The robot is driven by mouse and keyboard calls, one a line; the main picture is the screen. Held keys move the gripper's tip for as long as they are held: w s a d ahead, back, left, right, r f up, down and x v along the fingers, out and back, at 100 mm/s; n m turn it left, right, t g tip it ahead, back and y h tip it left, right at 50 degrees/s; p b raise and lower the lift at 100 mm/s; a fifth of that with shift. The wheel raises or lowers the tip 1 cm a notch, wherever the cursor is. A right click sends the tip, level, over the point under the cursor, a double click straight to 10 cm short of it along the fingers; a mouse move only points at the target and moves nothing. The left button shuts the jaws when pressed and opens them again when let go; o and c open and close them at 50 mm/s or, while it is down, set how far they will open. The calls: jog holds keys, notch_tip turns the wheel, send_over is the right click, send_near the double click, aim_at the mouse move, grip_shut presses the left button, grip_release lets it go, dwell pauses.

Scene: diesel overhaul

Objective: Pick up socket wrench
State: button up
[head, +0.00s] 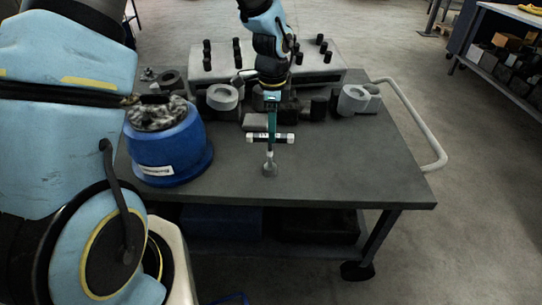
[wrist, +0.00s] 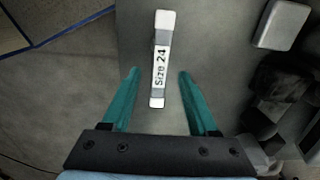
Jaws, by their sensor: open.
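The socket wrench (head: 284,138) stands upright on the cart top, with a crossbar handle with white ends above a short shaft and a wider grey foot. In the wrist view the wrench (wrist: 160,48) shows its crossbar from above, with a white label reading "Size 24". My gripper (head: 271,126) is open just above the crossbar. In the wrist view the teal fingers of my gripper (wrist: 160,72) lie one on each side of the bar, with gaps on both sides and no contact visible. The shaft is hidden in the wrist view.
The cart (head: 350,182) has a blue drum (head: 165,148) at left holding grey material. Ring-shaped parts (head: 222,97), dark blocks and a grey case with black pegs (head: 318,72) fill its back. A pale block (wrist: 282,24) lies near the wrench. The cart's front right is clear.

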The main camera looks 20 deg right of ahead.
jog(key=p, duration=0.2)
send_over(270, 166)
jog(key=shift+w+d+f, duration=0.1)
jog(key=shift+w+f, duration=0.1)
jog(key=shift+f, duration=1.4)
jog(key=shift+w+d+f, duration=0.1)
jog(key=shift+w+f, duration=0.05)
jog(key=shift+f, duration=1.45)
grip_shut()
